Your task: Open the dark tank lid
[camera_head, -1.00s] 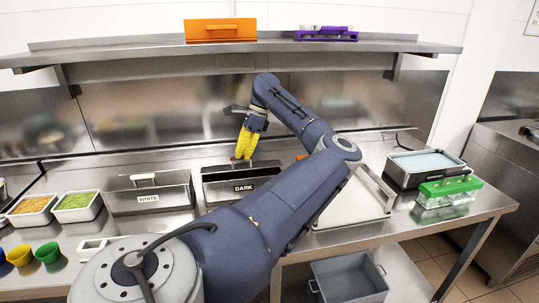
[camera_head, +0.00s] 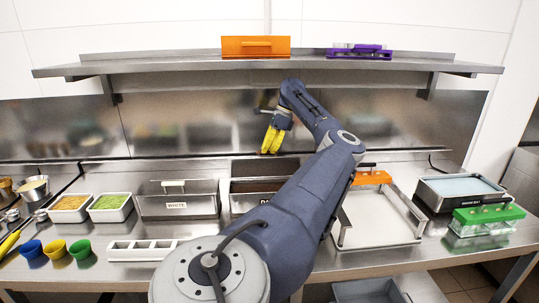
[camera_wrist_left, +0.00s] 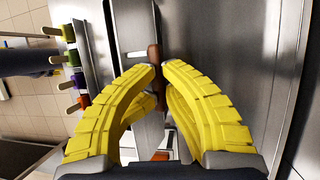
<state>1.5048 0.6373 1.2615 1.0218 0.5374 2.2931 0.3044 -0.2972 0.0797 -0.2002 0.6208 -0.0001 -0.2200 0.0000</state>
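The dark tank (camera_head: 236,203) stands in the middle of the counter, its label partly behind my left arm. Its lid (camera_head: 262,167) appears raised and leaning back at the rear. A brown strip of contents (camera_head: 256,186) shows in front of it. My left gripper (camera_head: 269,152) has yellow fingers pointing down, just above the lid's upper edge; contact cannot be told. In the left wrist view the fingertips (camera_wrist_left: 159,67) curve in and almost meet, with nothing seen held. My right gripper is not in view.
The closed white tank (camera_head: 178,206) stands left of the dark tank. A metal tray (camera_head: 378,236) and an orange piece (camera_head: 371,178) are on the right, with a blue-topped container (camera_head: 461,187) and green-topped holder (camera_head: 487,215) beyond. The shelf (camera_head: 180,67) hangs above the gripper.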

